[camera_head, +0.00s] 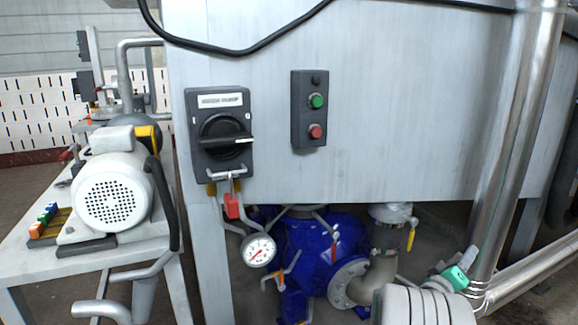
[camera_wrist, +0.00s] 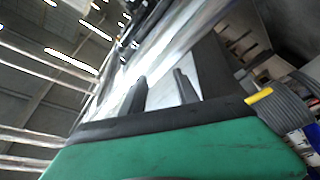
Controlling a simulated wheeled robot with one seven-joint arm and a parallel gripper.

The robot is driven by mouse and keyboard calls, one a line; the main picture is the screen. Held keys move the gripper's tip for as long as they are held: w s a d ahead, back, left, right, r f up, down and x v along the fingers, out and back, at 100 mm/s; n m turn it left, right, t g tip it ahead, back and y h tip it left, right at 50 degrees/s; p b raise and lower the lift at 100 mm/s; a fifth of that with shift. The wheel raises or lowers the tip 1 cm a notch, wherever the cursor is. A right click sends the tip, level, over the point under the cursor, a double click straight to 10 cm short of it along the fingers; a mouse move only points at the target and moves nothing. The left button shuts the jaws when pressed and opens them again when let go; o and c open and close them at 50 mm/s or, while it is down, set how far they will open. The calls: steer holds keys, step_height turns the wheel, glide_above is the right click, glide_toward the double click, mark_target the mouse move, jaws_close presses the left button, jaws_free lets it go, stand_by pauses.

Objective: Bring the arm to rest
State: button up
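My gripper (camera_wrist: 161,88) shows in the wrist view as two dark fingers above its green body. The fingers stand apart, and only a blurred bright metal surface in the background shows between them. It holds nothing that I can see. In the head view, grey ribbed and green parts at the lower right look like my arm, close to a steel pipe (camera_head: 515,150). I cannot tell whether they touch it. The fingertips cannot be made out clearly there.
A steel cabinet (camera_head: 420,130) carries a rotary switch (camera_head: 222,135) and a green-and-red button box (camera_head: 310,110). Below it are a pressure gauge (camera_head: 259,250) and a blue pump (camera_head: 325,250). A bench (camera_head: 50,265) with a white motor (camera_head: 112,195) stands at left.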

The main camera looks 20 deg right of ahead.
steer(key=w+a+r+m+y+p, duration=0.1)
steer(key=w+a+r+y+p, duration=0.25)
steer(key=a+p, duration=0.3)
steer(key=w+a+r+y+p, duration=0.25)
steer(key=a+r+p, duration=0.25)
steer(key=a, duration=0.3)
steer(key=w+a+r+m+y+p, duration=0.1)
steer(key=w+a+r+y+p, duration=0.1)
steer(key=a+r+y+p, duration=0.4)
steer(key=s+a+r+n+g+y+p, duration=0.1)
steer(key=s+a+r+y+p, duration=0.1)
steer(key=a, duration=0.8)
steer(key=s+a+r+n+g+y+p, duration=0.1)
steer(key=s+a+r+n+y+p, duration=0.1)
steer(key=s+a+r+p, duration=0.2)
steer(key=s+a+r+n+y+p, duration=0.2)
steer(key=s+a+p, duration=0.5)
steer(key=a, duration=0.9)
steer(key=shift+s+r+g+y, duration=0.3)
steer(key=shift+r+g, duration=0.1)
steer(key=shift+r, duration=0.05)
steer(key=shift+a, duration=0.1)
